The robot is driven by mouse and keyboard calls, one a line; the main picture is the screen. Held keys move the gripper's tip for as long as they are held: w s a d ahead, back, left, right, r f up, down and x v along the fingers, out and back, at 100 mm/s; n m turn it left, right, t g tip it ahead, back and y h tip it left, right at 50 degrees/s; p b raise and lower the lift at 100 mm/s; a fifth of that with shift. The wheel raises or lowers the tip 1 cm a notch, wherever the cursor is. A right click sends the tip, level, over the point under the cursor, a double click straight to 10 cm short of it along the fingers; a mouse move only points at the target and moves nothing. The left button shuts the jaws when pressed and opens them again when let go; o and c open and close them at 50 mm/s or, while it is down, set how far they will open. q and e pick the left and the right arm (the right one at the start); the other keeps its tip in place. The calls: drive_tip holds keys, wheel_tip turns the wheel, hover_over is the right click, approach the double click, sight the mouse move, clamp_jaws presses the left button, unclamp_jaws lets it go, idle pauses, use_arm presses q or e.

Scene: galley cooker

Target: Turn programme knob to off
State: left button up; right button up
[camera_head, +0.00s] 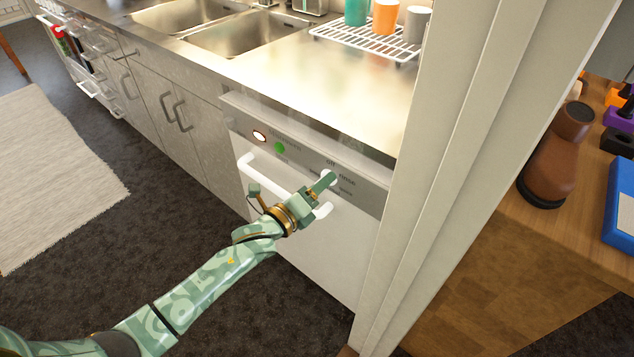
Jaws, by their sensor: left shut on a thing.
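The programme knob (331,174) is on the grey control panel (262,117) of a white dishwasher, below the printed words "off" and "rinse". My left gripper (326,181) reaches up from the lower left and is shut on the knob. The fingers cover most of the knob, so I cannot tell where it points. My right gripper is not in view.
The dishwasher's white bar handle (262,172) runs just below the panel, behind my left wrist. A steel worktop with sinks (241,34) and a rack of cups (368,42) lies above. A pale upright panel (440,150) stands close on the right.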

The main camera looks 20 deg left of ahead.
use_arm(q)
drive_tip(key=n+p, duration=0.6)
drive_tip(key=n, duration=0.9)
drive_tip(key=n+p, duration=0.1)
drive_tip(key=n, duration=0.4)
drive_tip(key=shift+n, duration=0.4)
drive_tip(key=n+p, duration=0.1)
drive_tip(key=n, duration=0.5)
drive_tip(key=shift+f, duration=0.1)
drive_tip(key=n, duration=0.6)
drive_tip(key=shift+n, duration=0.4)
drive_tip(key=n, duration=0.4)
drive_tip(key=shift+n, duration=0.3)
drive_tip(key=shift+n+b, duration=0.6)
drive_tip(key=shift+n, duration=1.5)
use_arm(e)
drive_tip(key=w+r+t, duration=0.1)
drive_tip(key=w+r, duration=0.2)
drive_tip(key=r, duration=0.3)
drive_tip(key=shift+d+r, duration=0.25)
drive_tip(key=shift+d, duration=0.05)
